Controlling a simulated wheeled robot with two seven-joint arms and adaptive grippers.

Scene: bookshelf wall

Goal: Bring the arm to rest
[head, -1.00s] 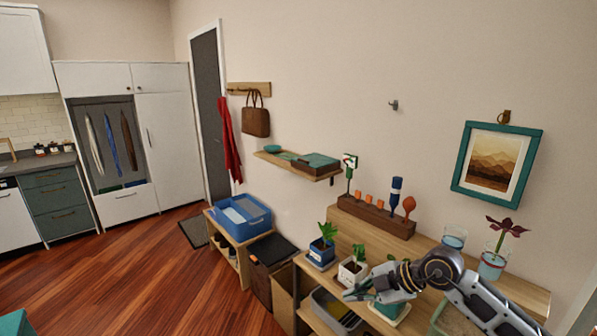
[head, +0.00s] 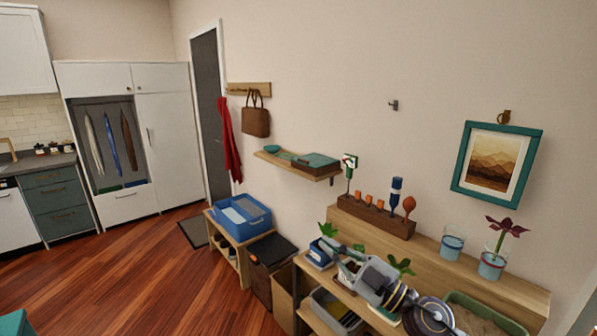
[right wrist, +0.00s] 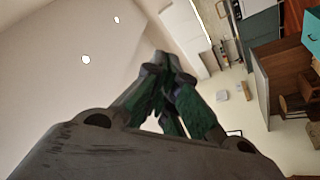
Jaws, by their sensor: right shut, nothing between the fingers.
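My right gripper (head: 346,258) is in the lower part of the head view, in front of the potted plants on the wooden bench. Its arm comes in from the bottom edge, and its fingers point up and to the left. In the right wrist view the two dark fingers (right wrist: 167,78) come together at the tips with nothing between them. I cannot tell whether the gripper touches any plant. My left gripper is out of the head view.
The bench (head: 445,262) holds several potted plants, a glass (head: 452,243), a vase with a dark red flower (head: 491,264) and a wooden block with tools (head: 372,216). A wall shelf (head: 323,177) hangs above. A blue bin (head: 240,216) stands left. The floor (head: 130,275) is clear.

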